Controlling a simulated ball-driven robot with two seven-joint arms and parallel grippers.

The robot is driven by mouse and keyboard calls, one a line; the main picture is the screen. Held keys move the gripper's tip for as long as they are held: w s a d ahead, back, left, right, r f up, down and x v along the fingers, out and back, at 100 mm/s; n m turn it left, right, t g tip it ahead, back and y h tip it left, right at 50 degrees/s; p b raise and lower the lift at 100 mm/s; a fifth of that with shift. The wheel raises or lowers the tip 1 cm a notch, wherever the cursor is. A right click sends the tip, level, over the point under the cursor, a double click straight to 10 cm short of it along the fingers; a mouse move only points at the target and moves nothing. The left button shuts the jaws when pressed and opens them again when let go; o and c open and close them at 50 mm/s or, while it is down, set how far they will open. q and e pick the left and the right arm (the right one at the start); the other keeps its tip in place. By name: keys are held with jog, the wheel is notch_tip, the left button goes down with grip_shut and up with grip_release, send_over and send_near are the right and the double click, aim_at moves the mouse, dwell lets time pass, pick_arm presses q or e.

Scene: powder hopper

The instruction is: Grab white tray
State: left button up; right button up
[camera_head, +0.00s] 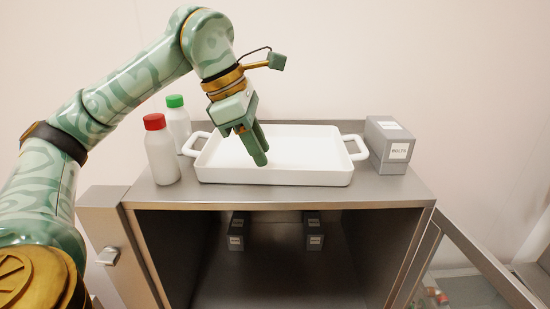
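The white tray (320,176) is a shallow rectangular dish with a loop handle at each side, lying flat on top of a metal cabinet. It looks empty. My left gripper (261,157) points down over the left half of the tray, with its fingers in front of the tray's inside. Its fingers overlap from this angle, so I cannot tell whether they are open, or whether they touch the tray. The tray's left handle (190,145) and right handle (358,147) are both free. My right gripper is not in view.
A red-capped bottle (161,155) and a green-capped bottle (178,124) stand left of the tray. A grey box labelled BOLTS (390,145) stands right of it. The metal cabinet (290,197) is open below, with small dark boxes (314,232) inside.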

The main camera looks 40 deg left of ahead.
aim_at(269, 169)
pick_arm(q)
jog(key=x, duration=0.4)
jog(key=shift+f, duration=0.2)
jog(key=shift+s, duration=0.1)
grip_shut()
jog(key=shift+r, duration=0.1)
